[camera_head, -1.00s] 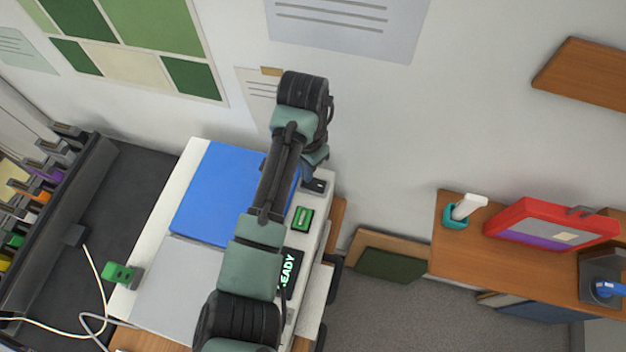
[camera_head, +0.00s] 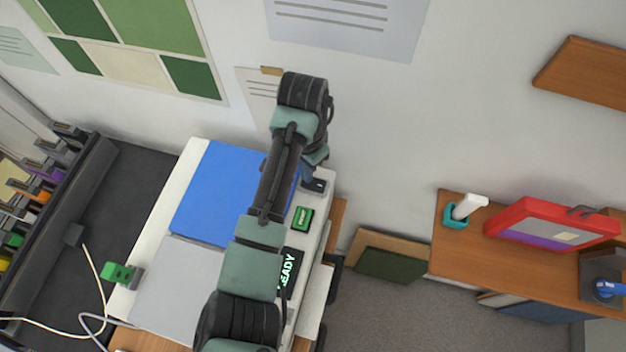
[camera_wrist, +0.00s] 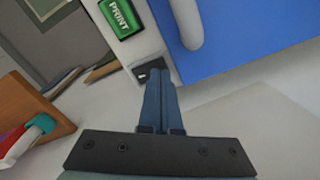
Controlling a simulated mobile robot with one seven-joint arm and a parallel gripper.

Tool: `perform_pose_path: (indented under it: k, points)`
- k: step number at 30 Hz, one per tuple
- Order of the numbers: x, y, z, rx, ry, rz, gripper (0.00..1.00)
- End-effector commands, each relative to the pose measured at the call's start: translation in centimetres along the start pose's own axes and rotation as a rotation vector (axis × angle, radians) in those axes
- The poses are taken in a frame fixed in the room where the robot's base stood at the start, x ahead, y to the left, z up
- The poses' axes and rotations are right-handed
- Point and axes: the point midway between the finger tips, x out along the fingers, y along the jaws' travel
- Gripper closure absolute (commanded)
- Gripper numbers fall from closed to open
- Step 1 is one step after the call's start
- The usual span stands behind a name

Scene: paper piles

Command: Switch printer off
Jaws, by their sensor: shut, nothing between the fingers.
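The printer (camera_head: 155,245) is a white body with a blue lid (camera_head: 215,185), a green PRINT button (camera_head: 302,219) and a dark display (camera_head: 288,272) reading READY. A small dark switch (camera_head: 318,186) sits at the far right corner of its top. It also shows in the wrist view (camera_wrist: 144,73), just beyond my fingertips. My gripper (camera_wrist: 157,74) is shut and empty, its tips close to or on the switch; I cannot tell whether they touch. In the head view my arm hides part of the lid and display.
A wooden shelf (camera_head: 520,258) at right holds a red box (camera_head: 548,228) and a white item in a teal holder (camera_head: 455,219). A wall stands behind the printer. A green item (camera_head: 117,273) and cables are at its left.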

Motion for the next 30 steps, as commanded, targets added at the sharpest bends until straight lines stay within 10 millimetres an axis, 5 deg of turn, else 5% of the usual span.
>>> perform_pose_path:
  k: [30]
  points:
    - [1.6,0.0,0.0,0.001,-0.001,0.001,1.00]
